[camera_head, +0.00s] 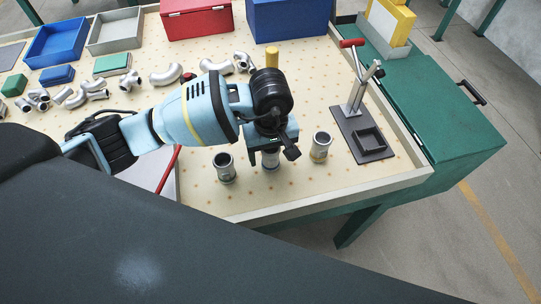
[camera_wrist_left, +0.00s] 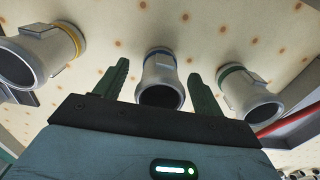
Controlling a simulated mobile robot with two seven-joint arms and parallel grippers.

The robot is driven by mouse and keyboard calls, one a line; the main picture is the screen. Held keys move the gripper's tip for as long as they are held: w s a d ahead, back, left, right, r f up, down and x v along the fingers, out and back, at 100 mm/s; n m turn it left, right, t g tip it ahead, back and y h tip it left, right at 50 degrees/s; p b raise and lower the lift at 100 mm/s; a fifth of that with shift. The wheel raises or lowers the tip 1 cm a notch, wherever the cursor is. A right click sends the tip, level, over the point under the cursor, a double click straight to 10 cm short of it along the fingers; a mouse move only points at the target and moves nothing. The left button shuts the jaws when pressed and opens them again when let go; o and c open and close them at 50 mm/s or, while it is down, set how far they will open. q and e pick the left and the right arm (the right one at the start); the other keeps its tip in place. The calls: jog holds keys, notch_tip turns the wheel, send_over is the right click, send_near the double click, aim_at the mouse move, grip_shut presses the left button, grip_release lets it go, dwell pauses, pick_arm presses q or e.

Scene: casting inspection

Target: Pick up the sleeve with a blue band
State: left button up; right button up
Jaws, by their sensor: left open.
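The sleeve with a blue band (camera_wrist_left: 162,82) stands in the middle of the wrist view, a grey metal tube with a blue ring near one end. My left gripper (camera_wrist_left: 158,72) is open, with one finger on each side of this sleeve and gaps visible between. In the head view the left gripper (camera_head: 272,146) is over the middle sleeve (camera_head: 270,160), hiding its top. A sleeve with a green band (camera_wrist_left: 243,90) is to the right in the wrist view; a sleeve with a yellow band (camera_wrist_left: 45,52) is to the left. My right gripper is not in view.
In the head view, the yellow-banded sleeve (camera_head: 321,147) and another sleeve (camera_head: 224,168) stand close on either side. A dark fixture with a red-handled lever (camera_head: 362,130) stands at right. Pipe elbows (camera_head: 166,75), blue tray (camera_head: 58,44) and red box (camera_head: 197,22) lie farther back.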

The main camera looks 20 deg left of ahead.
aim_at(271, 152)
pick_arm(q)
jog(key=shift+c, duration=0.3)
jog(key=c, duration=1.2)
jog(key=shift+c, duration=0.3)
jog(key=shift+r, duration=0.15)
jog(key=shift+w+r, duration=0.1)
jog(key=shift+r, duration=0.45)
notch_tip(271, 152, up, 2)
jog(key=shift+r, duration=0.15)
jog(key=s+d, duration=0.1)
jog(key=s, duration=0.4)
jog(key=s+d+r+b, duration=0.1)
jog(key=s+d, duration=0.1)
jog(key=s, duration=0.3)
jog(key=s+d, duration=0.1)
jog(key=s, duration=0.4)
jog(key=shift+s+d+r, duration=0.15)
jog(key=shift+s+r, duration=0.05)
jog(key=shift+s, duration=0.1)
